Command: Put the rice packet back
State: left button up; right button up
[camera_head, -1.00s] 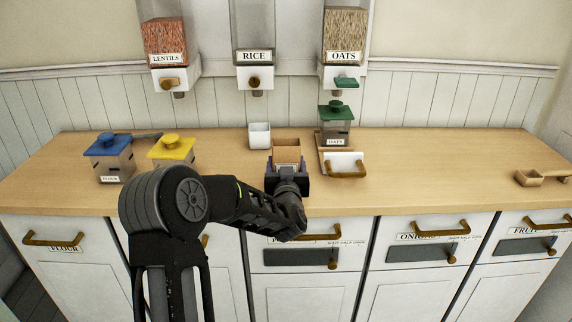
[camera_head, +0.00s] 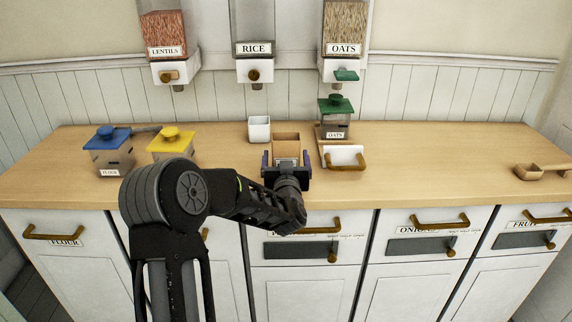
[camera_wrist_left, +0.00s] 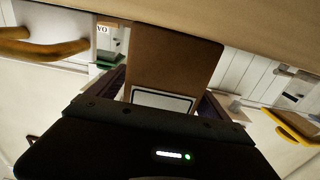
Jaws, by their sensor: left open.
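The rice packet (camera_head: 286,143), a brown block-like pack with a pale label, stands on the wooden counter in the head view. It also fills the middle of the left wrist view (camera_wrist_left: 172,58), where its framed white label shows at the near end. My left gripper (camera_head: 286,164) is open, with its two dark fingers on either side of the packet's lower part. I cannot tell whether the fingers touch it. The packet's lower front is partly hidden by the gripper. My right gripper is in neither view.
A white cup (camera_head: 259,129) stands just behind left of the packet. A white holder with a brass handle (camera_head: 345,158) and a green-lidded oats jar (camera_head: 336,120) are close on the right. The rice dispenser (camera_head: 254,48) hangs above. Blue-lidded (camera_head: 108,153) and yellow-lidded (camera_head: 171,145) canisters stand left.

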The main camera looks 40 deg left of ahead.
pick_arm(q)
jog(key=b+v, duration=0.1)
jog(key=v, duration=1.1)
jog(key=shift+b, duration=0.35)
jog(key=shift+r, duration=0.1)
